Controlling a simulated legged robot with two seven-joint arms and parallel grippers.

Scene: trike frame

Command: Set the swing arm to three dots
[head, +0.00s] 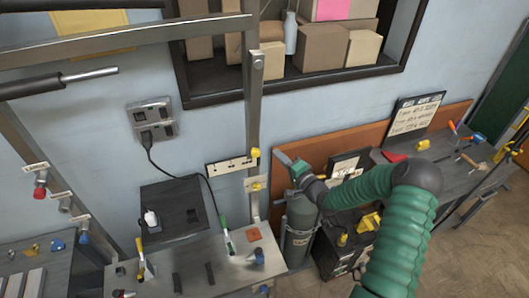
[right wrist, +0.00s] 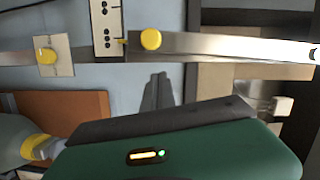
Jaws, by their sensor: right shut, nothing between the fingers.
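The swing arm (head: 253,105) is a flat metal bar standing nearly upright in the head view; it runs across the right wrist view (right wrist: 230,45). A yellow knob (head: 255,153) sits on it, also in the right wrist view (right wrist: 151,40). Beside the knob is a pale plate with groups of black dots (head: 229,167), also in the right wrist view (right wrist: 107,28). The bar is at one end of the plate; the dot counts are too small to tell. My right gripper (head: 282,158) is shut and empty, right of the knob and apart from it. My left gripper is out of view.
A smaller plate with a yellow knob (head: 255,184) is lower on the bar. A grey workbench (head: 190,265) with small tools stands below. A grey cylinder (head: 299,230) stands under my right gripper. A shelf with boxes (head: 320,45) is behind.

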